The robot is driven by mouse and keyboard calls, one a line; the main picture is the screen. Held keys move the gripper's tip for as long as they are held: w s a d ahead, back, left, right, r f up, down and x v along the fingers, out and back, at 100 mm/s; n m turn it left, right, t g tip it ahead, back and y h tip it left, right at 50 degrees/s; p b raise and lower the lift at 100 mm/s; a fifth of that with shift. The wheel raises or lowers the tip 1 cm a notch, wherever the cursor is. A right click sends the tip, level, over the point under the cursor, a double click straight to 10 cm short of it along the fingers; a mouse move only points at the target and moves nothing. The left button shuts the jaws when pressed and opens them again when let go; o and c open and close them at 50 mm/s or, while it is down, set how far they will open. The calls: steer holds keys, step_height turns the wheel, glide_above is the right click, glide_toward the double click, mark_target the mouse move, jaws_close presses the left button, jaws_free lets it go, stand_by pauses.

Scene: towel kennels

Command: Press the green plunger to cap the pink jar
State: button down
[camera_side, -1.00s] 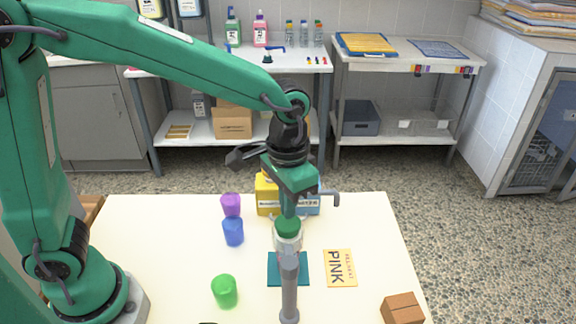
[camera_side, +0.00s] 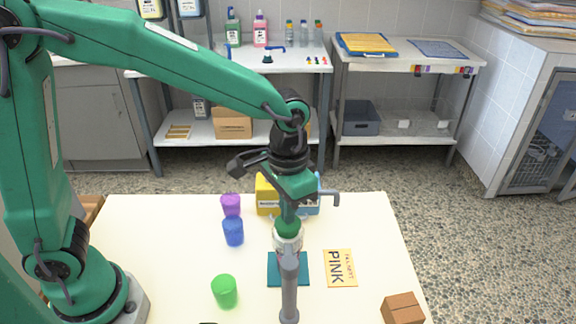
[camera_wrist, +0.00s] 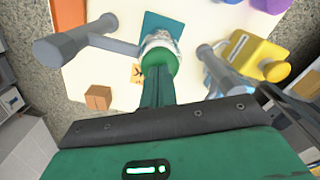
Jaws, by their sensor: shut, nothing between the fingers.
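The green plunger (camera_side: 288,228) stands upright on a clear and white sleeve above a teal mat (camera_side: 274,270). My gripper (camera_side: 288,212) is shut and empty, pointing down, its tips at the top of the plunger and seemingly touching it. In the wrist view the shut fingers (camera_wrist: 158,82) end at the plunger's round green top (camera_wrist: 158,62), with the glassy sleeve around it and the teal mat (camera_wrist: 165,25) beyond. I cannot make out a pink jar; the grey post (camera_side: 289,290) hides the area under the sleeve in the side view.
Green (camera_side: 224,291), blue (camera_side: 233,232) and purple (camera_side: 231,205) cups stand left of the mat. A "PINK" card (camera_side: 340,267) lies right of it. A brown box (camera_side: 403,308) sits at the front right. A yellow box (camera_side: 267,195) stands behind.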

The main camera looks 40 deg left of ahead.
steer(key=shift+f, duration=0.75)
steer(key=shift+r, duration=1.45)
steer(key=shift+r, duration=0.1)
step_height(320, 180, up, 6)
steer(key=shift+f, duration=0.1)
stand_by(0.7)
